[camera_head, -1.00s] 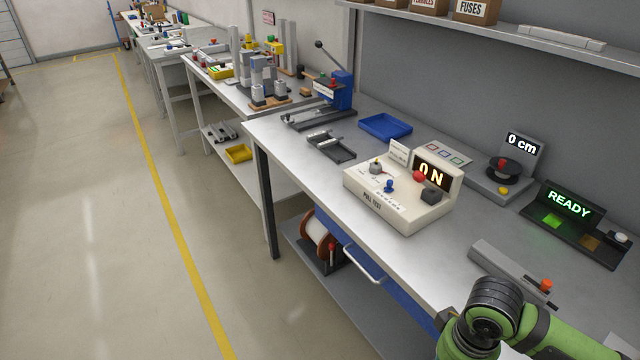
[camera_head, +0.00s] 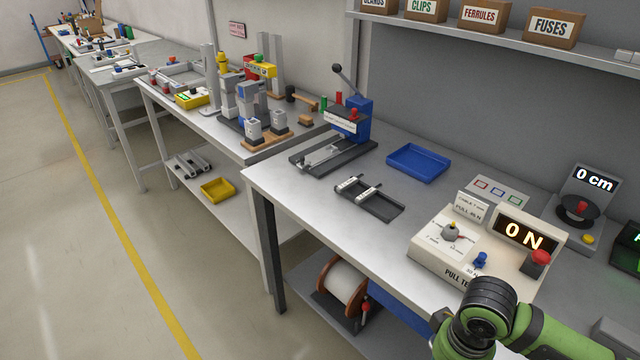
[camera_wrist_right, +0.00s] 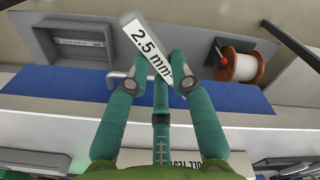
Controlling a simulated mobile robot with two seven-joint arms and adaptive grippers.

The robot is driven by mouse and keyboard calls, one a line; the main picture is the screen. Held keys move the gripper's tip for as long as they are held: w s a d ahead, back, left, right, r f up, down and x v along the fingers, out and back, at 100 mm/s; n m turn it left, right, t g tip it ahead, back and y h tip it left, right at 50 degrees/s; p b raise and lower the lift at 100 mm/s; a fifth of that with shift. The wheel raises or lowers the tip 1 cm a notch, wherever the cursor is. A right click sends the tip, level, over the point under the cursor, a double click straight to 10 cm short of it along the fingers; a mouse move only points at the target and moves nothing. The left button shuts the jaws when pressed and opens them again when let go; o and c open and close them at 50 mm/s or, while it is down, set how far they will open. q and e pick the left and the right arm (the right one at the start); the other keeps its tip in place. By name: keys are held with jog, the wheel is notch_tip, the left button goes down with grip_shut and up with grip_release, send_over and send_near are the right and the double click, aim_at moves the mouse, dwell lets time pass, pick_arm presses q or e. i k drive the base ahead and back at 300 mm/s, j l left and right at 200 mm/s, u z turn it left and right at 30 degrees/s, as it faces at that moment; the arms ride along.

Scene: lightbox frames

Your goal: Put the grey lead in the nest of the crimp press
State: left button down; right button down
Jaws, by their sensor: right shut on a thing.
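The crimp press appears to be the blue press (camera_head: 357,118) with a black-knobbed lever and a grey base, standing at the far left end of the near bench in the head view. Its nest is too small to make out. My right gripper (camera_wrist_right: 153,72) is shut on a light grey piece marked "2.5 mm²" (camera_wrist_right: 148,47), seen in the right wrist view. This seems to be the grey lead's tag; the rest of the lead is not clear. The gripper is over the bench's front side, well short of the press. My left gripper is not in view.
A pull tester (camera_head: 432,245) reading 0 N stands between my right arm and the press. A dark holder (camera_head: 385,210) and a blue tray (camera_head: 418,160) lie nearer the press. A wire spool (camera_head: 343,285) sits on the lower shelf. Bare bench top lies between them.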

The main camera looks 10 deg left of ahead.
aim_at(321, 155)
jog(key=i+j, duration=0.15)
jog(key=j, duration=0.2)
jog(key=i+j+z, duration=0.15)
jog(key=j, duration=0.2)
jog(key=i+j, duration=0.15)
jog(key=j, duration=0.25)
jog(key=i+j+z, duration=0.1)
jog(key=j, duration=0.25)
jog(key=i+j, duration=0.2)
jog(key=j, duration=0.2)
jog(key=l+z, duration=0.05)
